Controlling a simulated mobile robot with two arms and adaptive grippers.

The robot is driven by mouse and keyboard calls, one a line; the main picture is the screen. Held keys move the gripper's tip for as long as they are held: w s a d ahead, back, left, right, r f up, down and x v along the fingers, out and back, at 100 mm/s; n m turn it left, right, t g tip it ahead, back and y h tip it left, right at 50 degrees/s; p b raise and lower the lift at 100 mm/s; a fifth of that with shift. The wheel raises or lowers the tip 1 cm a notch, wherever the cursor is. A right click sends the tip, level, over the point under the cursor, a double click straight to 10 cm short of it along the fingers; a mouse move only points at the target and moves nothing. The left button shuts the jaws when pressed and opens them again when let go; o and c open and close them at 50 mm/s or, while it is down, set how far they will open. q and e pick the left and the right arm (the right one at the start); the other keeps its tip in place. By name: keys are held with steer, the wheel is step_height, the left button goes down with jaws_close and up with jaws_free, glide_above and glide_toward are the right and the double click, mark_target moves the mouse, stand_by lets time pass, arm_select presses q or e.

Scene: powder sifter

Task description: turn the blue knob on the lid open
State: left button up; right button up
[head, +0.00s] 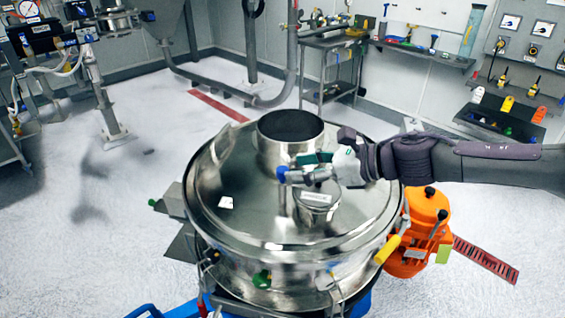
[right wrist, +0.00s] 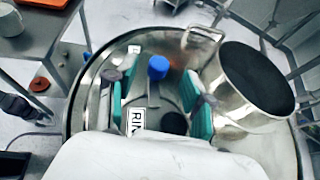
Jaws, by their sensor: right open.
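The sifter's round steel lid (head: 236,185) fills the middle of the head view. The blue knob (head: 281,174) stands on a thin stem on the lid, in front of the wide steel inlet (head: 285,148). My right gripper (head: 312,167) reaches in from the right, low over the lid, with its fingers pointing at the knob. In the right wrist view the knob (right wrist: 158,67) lies ahead of and between the two green-padded fingers (right wrist: 160,92), which are apart and empty. I see no finger touching it. The left gripper is not in view.
The inlet (right wrist: 257,85) stands close beside one finger in the right wrist view. A smaller capped steel port (head: 317,208) is just below my right gripper. An orange unit (head: 425,217) stands at the sifter's right. Floor to the left is mostly clear.

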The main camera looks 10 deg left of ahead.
mark_target(284, 169)
steer(key=p+x, duration=0.1)
steer(key=x, duration=0.3)
steer(key=shift+a+f, duration=0.15)
steer(key=shift+a, duration=0.25)
jaws_close()
